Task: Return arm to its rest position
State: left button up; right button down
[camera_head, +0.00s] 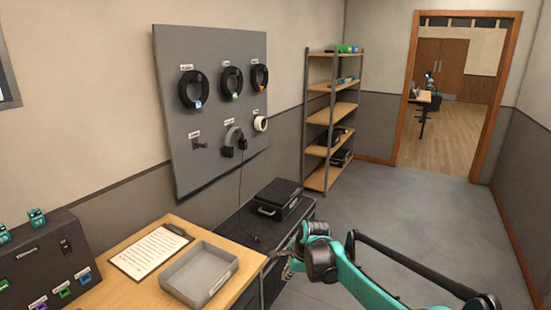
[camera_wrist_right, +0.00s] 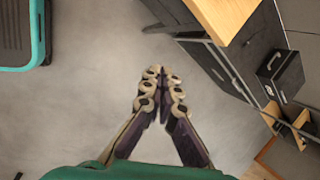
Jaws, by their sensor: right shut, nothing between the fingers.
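My right arm (camera_head: 350,275), teal and black, comes in from the lower right in the head view. Its gripper (camera_head: 287,265) is beyond the right end of the wooden desk (camera_head: 178,232), partly hidden by the wrist. In the right wrist view the gripper's two fingers (camera_wrist_right: 163,76) are closed together with nothing between them. They hang over bare grey floor, apart from the desk corner. My left gripper is not in view.
A grey tray (camera_head: 200,275) and a clipboard (camera_head: 150,251) lie on the desk. A black case (camera_head: 277,199) sits on a low dark cabinet behind. Cables hang on a wall board (camera_head: 213,140). Shelves (camera_head: 330,120) stand further back. The floor (camera_head: 400,210) towards the doorway is clear.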

jog(key=s+d+r+n+t, duration=0.1)
jog(key=s+d+r+n, duration=0.2)
jog(key=s, duration=0.2)
jog(key=s+d+r+n+h, duration=0.1)
jog(key=s+d+r+n, duration=0.15)
jog(key=s, duration=0.35)
jog(key=s+d+r+n+t, duration=0.1)
jog(key=s+d+r+n, duration=0.2)
jog(key=s, duration=0.2)
jog(key=s+d+f+n, duration=0.1)
jog(key=s+d+n, duration=0.1)
jog(key=s, duration=0.3)
jog(key=s+d+f+n+t+h, duration=0.1)
jog(key=s+f+n, duration=0.1)
jog(key=s+n, duration=0.2)
jog(key=s+d+f+n, duration=0.1)
jog(key=s+d+n, duration=0.1)
jog(key=s, duration=0.4)
jog(key=shift+s+d+f+n+t+h, duration=0.3)
jog(key=shift+s+n+h, duration=0.1)
jog(key=shift+n, duration=0.25)
